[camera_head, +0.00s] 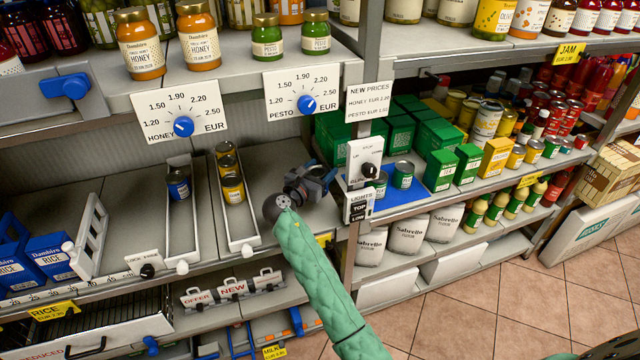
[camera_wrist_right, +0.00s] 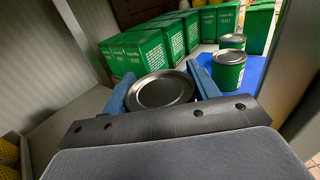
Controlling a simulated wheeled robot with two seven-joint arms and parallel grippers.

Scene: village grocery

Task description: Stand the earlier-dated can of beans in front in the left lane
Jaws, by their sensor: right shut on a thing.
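My right gripper (camera_head: 318,180) is at the front of the shelf, left of the upright post. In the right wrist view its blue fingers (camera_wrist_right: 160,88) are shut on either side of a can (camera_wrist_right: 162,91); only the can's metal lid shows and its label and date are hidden. The left lane (camera_head: 180,222) is a white-railed track holding one dark blue can (camera_head: 178,185) with a yellow band. The lane to its right (camera_head: 239,225) holds several yellow-labelled cans (camera_head: 232,188). Two green cans (camera_head: 403,174) stand on a blue mat right of the post. My left gripper is out of view.
The post (camera_head: 372,120) carries a switch panel (camera_head: 362,165) close to my right gripper. Green boxes (camera_head: 440,170) stand beyond it. Price dials (camera_head: 183,126) hang above the lanes. The left lane is bare in front of the blue can.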

